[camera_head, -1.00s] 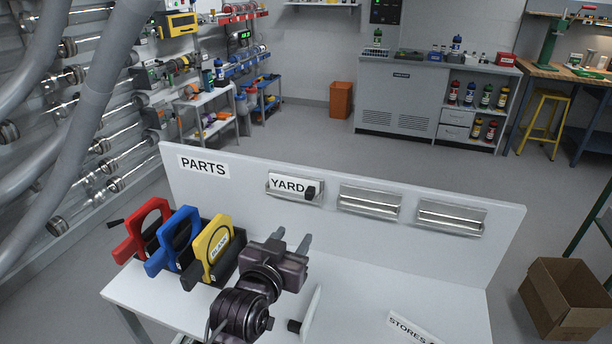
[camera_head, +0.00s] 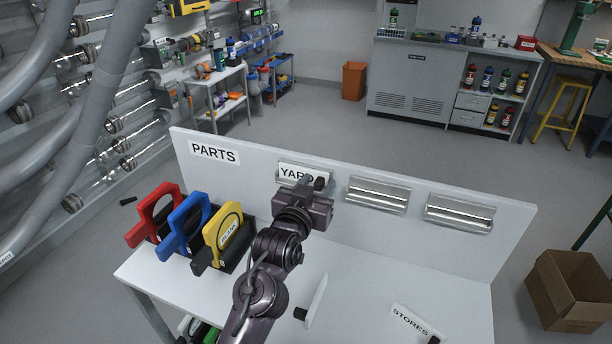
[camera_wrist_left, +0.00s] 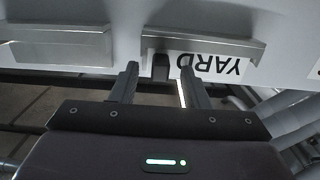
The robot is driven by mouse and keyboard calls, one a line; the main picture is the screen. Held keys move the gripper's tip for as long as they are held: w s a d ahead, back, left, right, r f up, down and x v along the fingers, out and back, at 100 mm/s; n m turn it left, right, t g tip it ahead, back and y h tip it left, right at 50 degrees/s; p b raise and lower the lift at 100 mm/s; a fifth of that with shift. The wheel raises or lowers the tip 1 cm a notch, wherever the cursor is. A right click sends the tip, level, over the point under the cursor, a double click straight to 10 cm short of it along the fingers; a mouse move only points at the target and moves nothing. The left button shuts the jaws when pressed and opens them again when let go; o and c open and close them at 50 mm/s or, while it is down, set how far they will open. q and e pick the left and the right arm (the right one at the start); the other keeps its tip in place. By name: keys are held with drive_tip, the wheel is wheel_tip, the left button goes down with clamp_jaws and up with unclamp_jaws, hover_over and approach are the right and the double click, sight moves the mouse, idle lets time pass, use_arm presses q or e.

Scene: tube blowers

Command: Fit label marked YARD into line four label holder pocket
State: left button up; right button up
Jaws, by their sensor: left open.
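The white YARD label (camera_head: 294,172) sits in the leftmost holder on the upright panel, with its black grip tab (camera_head: 320,184) at its right end. In the left wrist view the YARD label (camera_wrist_left: 215,67) appears upside down, in the holder (camera_wrist_left: 205,48). My left gripper (camera_wrist_left: 158,72) is open, its fingers on either side of the tab (camera_wrist_left: 160,68) with gaps showing. In the head view the gripper covers the holder's lower part. Two more holders, the middle one (camera_head: 378,195) and the right one (camera_head: 459,213), show no label. My right gripper is not in view.
A PARTS sign (camera_head: 214,153) is on the panel's left. Red, blue and yellow tagged pieces (camera_head: 224,236) stand in a black rack on the left of the table. A STORES label (camera_head: 411,321) and another white plate (camera_head: 318,300) lie to the right of my arm.

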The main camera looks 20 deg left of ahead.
use_arm(q)
clamp_jaws()
